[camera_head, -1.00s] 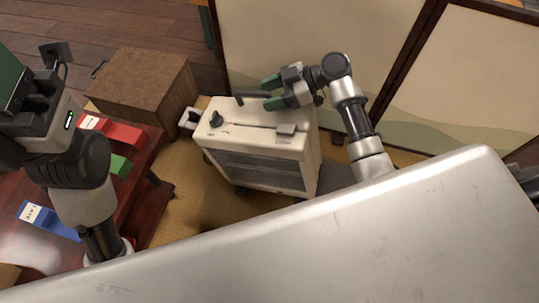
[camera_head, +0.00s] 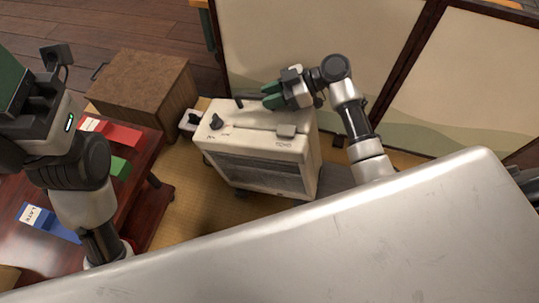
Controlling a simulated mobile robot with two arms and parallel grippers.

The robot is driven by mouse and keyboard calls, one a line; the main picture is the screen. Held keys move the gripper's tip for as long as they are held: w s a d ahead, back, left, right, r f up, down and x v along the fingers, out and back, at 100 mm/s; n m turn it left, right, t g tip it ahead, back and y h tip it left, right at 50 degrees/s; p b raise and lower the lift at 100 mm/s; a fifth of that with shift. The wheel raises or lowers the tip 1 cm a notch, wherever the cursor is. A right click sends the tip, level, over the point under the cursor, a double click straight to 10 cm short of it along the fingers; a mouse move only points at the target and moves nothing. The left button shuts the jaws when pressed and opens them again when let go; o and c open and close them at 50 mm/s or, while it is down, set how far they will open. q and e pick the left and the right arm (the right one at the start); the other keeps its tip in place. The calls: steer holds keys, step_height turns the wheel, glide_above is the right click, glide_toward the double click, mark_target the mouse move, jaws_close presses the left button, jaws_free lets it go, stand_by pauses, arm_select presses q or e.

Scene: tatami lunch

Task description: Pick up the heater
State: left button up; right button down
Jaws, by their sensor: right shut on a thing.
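The heater (camera_head: 262,150) is a cream box with a dark grille on its front, a dark knob and a small plate on its top. It stands on the tatami floor in the middle of the head view. My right gripper (camera_head: 272,95) is at the back of the heater's top, shut on its dark handle (camera_head: 239,102). Only the handle's left end shows clearly; the fingers hide the rest. My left gripper (camera_head: 18,85) is at the left edge, away from the heater, and its fingertips are partly cut off.
A brown wooden box (camera_head: 140,85) stands behind left of the heater. A dark red table (camera_head: 130,215) at the left holds red (camera_head: 115,132), green (camera_head: 119,166) and blue (camera_head: 50,222) things. Sliding panels (camera_head: 310,40) stand behind. A large pale metallic surface (camera_head: 330,240) fills the front.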

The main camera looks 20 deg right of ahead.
steer(key=shift+f, duration=0.1)
stand_by(0.7)
steer(key=shift+r, duration=0.3)
steer(key=shift+r, duration=0.1)
